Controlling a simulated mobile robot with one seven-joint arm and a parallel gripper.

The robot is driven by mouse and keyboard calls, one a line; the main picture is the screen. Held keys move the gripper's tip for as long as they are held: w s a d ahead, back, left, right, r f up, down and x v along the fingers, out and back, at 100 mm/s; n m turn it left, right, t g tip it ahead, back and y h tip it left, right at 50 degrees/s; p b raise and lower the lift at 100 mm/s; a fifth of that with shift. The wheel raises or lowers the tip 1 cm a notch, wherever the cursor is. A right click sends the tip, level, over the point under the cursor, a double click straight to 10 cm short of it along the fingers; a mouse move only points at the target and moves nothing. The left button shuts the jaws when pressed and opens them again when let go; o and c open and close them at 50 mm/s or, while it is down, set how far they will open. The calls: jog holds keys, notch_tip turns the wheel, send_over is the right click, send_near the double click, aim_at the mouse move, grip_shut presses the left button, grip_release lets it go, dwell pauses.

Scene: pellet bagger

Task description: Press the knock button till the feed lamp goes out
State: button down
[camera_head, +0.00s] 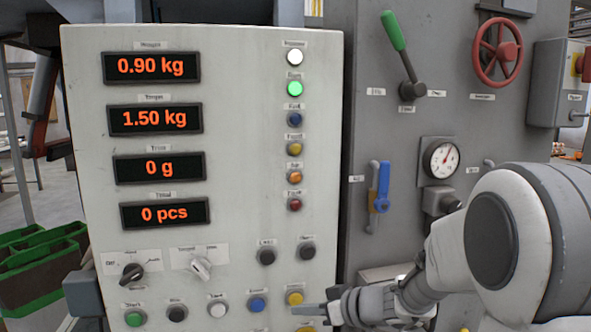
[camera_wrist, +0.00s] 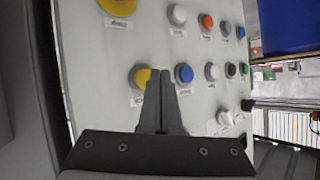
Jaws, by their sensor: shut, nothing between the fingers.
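A small yellow button (camera_head: 294,298) sits at the right end of the control panel's lower row. Its label is too small to read for sure, so I cannot confirm it is the knock button. In the wrist view the yellow button (camera_wrist: 142,76) is partly behind my gripper (camera_wrist: 160,74), which is shut and empty. My gripper (camera_head: 303,310) comes in from the right, just below the yellow button in the head view; contact cannot be told. In the lamp column, the white lamp (camera_head: 295,57) and green lamp (camera_head: 295,88) are lit brightly. Which is the feed lamp is unreadable.
A blue button (camera_head: 257,304) is close left of the yellow one. A larger yellow control (camera_head: 306,329) shows at the bottom edge. Two dark buttons sit above. The grey cabinet (camera_head: 362,230) with a blue-handled valve (camera_head: 380,187) stands behind my arm.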

jog(key=s+d+b, duration=0.1)
jog(key=s+b, duration=0.2)
jog(key=s, duration=0.3)
dwell(0.5)
dwell(1.3)
